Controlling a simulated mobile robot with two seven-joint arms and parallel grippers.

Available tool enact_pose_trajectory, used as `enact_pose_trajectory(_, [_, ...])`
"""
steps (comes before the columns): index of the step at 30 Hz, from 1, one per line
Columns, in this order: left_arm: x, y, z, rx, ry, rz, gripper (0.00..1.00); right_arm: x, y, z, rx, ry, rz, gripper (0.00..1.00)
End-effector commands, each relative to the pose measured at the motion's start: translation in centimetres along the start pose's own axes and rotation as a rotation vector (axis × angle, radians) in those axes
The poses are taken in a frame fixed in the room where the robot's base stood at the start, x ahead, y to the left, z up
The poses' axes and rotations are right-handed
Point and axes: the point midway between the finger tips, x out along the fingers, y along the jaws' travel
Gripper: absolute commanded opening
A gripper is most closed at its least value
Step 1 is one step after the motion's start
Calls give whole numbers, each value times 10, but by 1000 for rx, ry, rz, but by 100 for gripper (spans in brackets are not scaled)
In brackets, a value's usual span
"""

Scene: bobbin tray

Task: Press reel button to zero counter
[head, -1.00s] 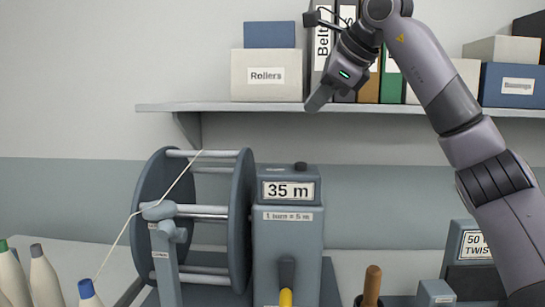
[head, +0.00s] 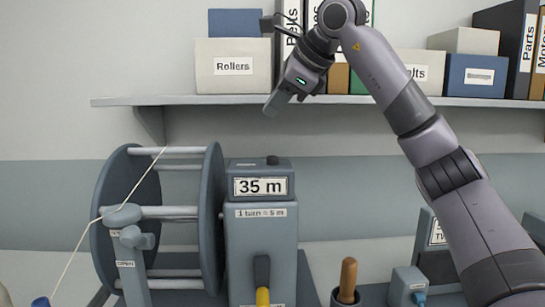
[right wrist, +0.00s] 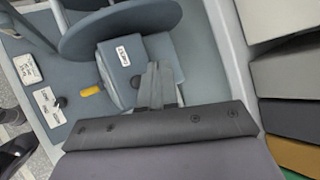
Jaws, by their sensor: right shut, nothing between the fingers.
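A black button (head: 272,160) sits on top of the housing. My right gripper (head: 271,107) is shut and empty, pointing down above the button with a clear gap. In the right wrist view its fingertips (right wrist: 155,70) overlap the housing (right wrist: 120,72), and a dark spot beside them may be the button. My left gripper is not in view.
A shelf (head: 330,101) with boxes and binders runs behind my right gripper. A crank with a yellow grip (head: 262,297) is on the housing's front. A wooden handle (head: 348,278) stands in a holder to the right, beside a small grey-blue block (head: 408,285).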

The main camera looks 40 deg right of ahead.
Motion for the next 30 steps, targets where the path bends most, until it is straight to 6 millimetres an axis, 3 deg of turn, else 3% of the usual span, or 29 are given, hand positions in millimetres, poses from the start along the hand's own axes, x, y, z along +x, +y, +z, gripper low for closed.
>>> enact_pose_trajectory(7, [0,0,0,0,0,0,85,26,19,-20,0,5,2,0])
enact_pose_trajectory(12, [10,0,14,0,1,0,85,39,29,-29,1,1,1,0])
enact_pose_trajectory(30, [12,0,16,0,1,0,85,43,31,-31,0,1,0,0])
